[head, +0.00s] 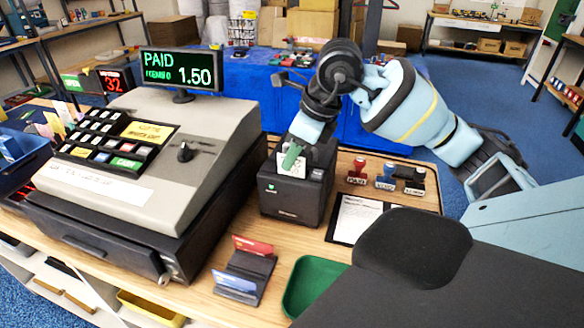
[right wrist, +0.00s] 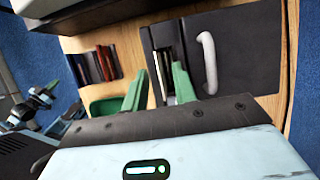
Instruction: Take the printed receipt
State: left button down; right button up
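The black receipt printer (head: 292,200) stands on the counter right of the cash register. A white receipt (head: 291,166) sticks up from its top, partly hidden behind a green fingertip. My right gripper (head: 293,156) is just over the printer, pointing down at the receipt. In the right wrist view its two green fingers (right wrist: 159,88) are apart, so it is open. Thin pale strips (right wrist: 158,73) show in the dark slot between them; I cannot tell whether a finger touches the paper.
The cash register (head: 150,165) stands left, its display (head: 180,70) reading PAID 1.50. A card holder (head: 244,270) and a green tray (head: 312,284) lie in front of the printer. A clipboard (head: 354,218) and several stamps (head: 386,176) are at the right.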

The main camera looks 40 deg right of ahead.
jog(key=shift+x, duration=0.75)
jog(key=shift+c, duration=0.2)
grip_shut()
jog(key=shift+r, duration=0.2)
pick_arm(q)
jog(key=shift+w+r+p, duration=0.35)
jog(key=shift+w+r, duration=0.05)
jog(key=shift+r, duration=0.1)
pick_arm(e)
jog(key=shift+r, duration=4.85)
